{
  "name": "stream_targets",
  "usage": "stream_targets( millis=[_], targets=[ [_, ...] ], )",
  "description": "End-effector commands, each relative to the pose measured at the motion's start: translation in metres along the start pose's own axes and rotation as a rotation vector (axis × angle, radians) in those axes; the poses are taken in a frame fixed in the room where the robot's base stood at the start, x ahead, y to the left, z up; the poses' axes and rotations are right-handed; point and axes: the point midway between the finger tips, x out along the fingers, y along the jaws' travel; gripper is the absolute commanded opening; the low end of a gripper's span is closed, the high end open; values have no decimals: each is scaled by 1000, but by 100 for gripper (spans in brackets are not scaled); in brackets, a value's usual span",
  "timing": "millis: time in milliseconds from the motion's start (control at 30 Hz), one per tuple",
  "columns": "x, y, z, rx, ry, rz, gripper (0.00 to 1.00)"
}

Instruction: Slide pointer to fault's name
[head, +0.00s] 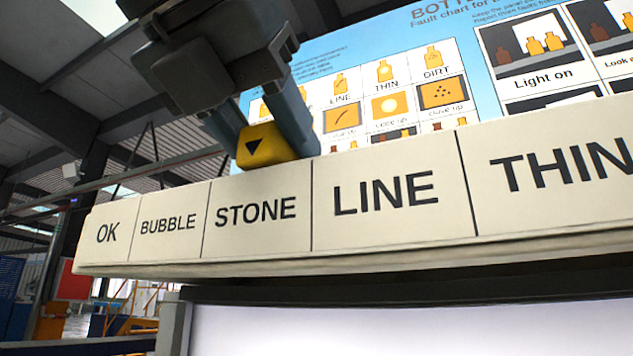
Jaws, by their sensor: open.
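The yellow pointer (266,147) with a black downward triangle sits on the top edge of the pale label strip (330,245). It stands above the STONE label (256,210), close to the line between STONE and LINE (385,193). My gripper (265,130) comes down from above with its two fingers apart, one on each side of the pointer. Whether the fingers touch the pointer cannot be told. The strip also reads OK (106,233), BUBBLE (168,225) and THIN (568,165); THIN is cut off at the right edge.
A fault chart (420,50) with bottle pictures stands behind the strip, partly hidden by my gripper. A bright white panel (420,325) lies below the strip. The strip's top edge looks clear on both sides of the pointer.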

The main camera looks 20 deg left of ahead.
Motion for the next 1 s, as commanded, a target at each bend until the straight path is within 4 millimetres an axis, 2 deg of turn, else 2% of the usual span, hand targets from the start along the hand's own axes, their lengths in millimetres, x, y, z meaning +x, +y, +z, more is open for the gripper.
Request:
stream_targets(
  millis=[33, 200, 467, 567, 900, 1000],
  targets=[
    [0, 0, 0, 0, 0, 0, 50],
    [0, 0, 0, 0, 0, 0, 64],
    [-2, 0, 0, 0, -1, 0, 64],
    [-12, 1, -1, -1, -2, 2, 64],
    [-64, 1, -1, -1, -3, 2, 64],
    [-73, 0, 0, 0, -2, 1, 64]
  ],
)
